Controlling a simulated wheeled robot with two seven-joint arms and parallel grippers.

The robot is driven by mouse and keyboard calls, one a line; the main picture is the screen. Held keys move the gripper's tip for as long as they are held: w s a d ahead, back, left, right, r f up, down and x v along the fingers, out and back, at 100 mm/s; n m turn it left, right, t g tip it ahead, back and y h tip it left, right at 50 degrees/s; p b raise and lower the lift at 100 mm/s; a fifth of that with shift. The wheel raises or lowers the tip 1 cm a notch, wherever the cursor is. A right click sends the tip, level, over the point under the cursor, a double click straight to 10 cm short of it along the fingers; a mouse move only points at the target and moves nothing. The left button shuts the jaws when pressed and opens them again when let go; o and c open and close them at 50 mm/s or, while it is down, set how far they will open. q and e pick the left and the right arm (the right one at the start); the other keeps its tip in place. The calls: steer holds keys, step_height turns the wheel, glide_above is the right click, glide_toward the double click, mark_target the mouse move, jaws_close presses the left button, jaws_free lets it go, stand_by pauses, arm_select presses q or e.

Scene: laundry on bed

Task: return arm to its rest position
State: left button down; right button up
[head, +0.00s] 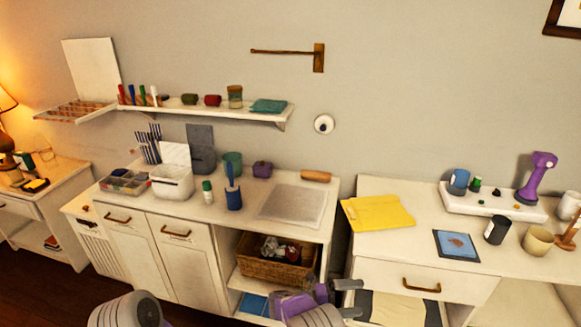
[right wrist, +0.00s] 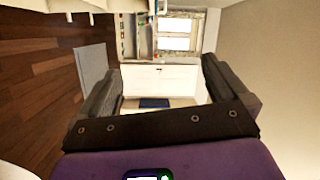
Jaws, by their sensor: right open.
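My right gripper (head: 349,298) is at the bottom middle of the head view, in front of the lower shelves between the two cabinets. Its two dark fingers point right and stand apart with nothing between them. In the right wrist view the same gripper (right wrist: 160,82) shows its fingers spread to either side of an empty gap, with a white cabinet front beyond. A rounded grey link of my left arm (head: 125,310) shows at the bottom left of the head view. My left gripper is out of view.
A white cabinet (head: 160,255) bears containers and a grey mat (head: 292,204). A wicker basket (head: 272,267) sits on its open shelf, near my right gripper. The right-hand cabinet (head: 380,272) bears a yellow folder (head: 377,212) and several small items. Wooden floor (right wrist: 40,70) shows in the right wrist view.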

steer(key=w+d+f+n+t+y, duration=0.3)
steer(key=d+f+n+t+y, duration=0.3)
steer(key=f+n, duration=0.4)
step_height(320, 180, down, 6)
steer(key=s+n+t+y, duration=0.1)
steer(key=s+n+y, duration=0.25)
steer(key=n, duration=0.35)
steer(key=s+a+f+n+g+y, duration=0.1)
steer(key=s+a+f+n+y, duration=0.25)
steer(key=s, duration=0.25)
steer(key=s+a+f+n+g+y, duration=0.2)
steer(key=s+a+f+n+y, duration=0.15)
steer(key=s+y, duration=0.2)
steer(key=s+a+r+n+g+y, duration=0.1)
steer(key=s+a+n+g+y, duration=0.1)
steer(key=s, duration=0.5)
steer(key=s+a+r+n+g+y, duration=0.1)
steer(key=s+a+n, duration=0.3)
steer(key=s, duration=0.4)
steer(key=shift+s+a+g+y, duration=0.25)
steer(key=shift+a+g+y, duration=0.3)
steer(key=shift+g, duration=0.15)
